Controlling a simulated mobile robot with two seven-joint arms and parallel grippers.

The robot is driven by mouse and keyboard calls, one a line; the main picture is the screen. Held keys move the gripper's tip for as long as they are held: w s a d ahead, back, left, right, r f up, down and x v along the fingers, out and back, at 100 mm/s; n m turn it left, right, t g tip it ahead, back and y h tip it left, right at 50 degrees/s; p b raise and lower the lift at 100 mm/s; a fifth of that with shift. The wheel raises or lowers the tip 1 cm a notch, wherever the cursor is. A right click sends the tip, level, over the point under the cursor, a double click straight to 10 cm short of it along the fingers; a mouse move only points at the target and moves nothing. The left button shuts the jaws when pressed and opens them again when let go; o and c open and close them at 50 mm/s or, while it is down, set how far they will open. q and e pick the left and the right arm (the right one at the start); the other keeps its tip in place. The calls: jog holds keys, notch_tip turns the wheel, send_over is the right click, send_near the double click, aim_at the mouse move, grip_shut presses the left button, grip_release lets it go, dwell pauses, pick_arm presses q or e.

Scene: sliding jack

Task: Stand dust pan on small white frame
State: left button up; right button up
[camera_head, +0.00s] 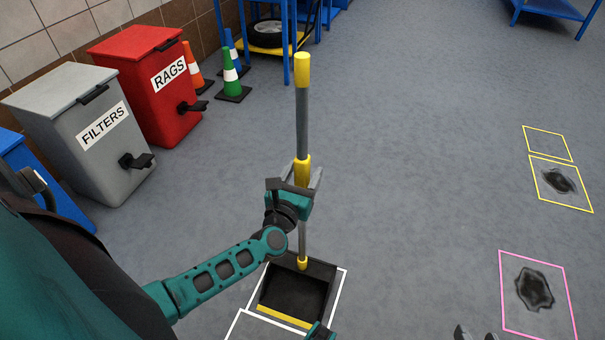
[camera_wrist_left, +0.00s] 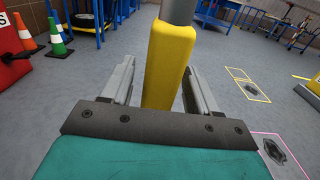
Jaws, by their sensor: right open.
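The dust pan has a dark pan (camera_head: 293,291) with a yellow front lip and a tall upright handle (camera_head: 302,125) in grey and yellow. Its pan sits low, within a white floor outline (camera_head: 342,285). A second white outline (camera_head: 238,322) adjoins it below, partly cut off. My left gripper (camera_head: 302,180) is at the handle's middle yellow grip. In the left wrist view the yellow grip (camera_wrist_left: 168,65) stands between the two spread fingers, with a gap visible on the left. My right gripper (camera_head: 476,335) shows only its fingertips at the bottom edge, apart and empty.
Grey (camera_head: 85,130) and red (camera_head: 150,85) bins stand left, with cones (camera_head: 232,78) and a blue rack (camera_head: 288,50) behind. Yellow (camera_head: 560,184) and pink (camera_head: 538,295) outlines with dark stains lie right. The middle floor is clear.

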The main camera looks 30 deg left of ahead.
pick_arm(q)
jog(key=shift+o, duration=0.5)
jog(key=shift+f, duration=0.15)
jog(key=p+v, duration=0.1)
jog(key=v, duration=1.2)
pick_arm(e)
jog(key=shift+d+r, duration=0.3)
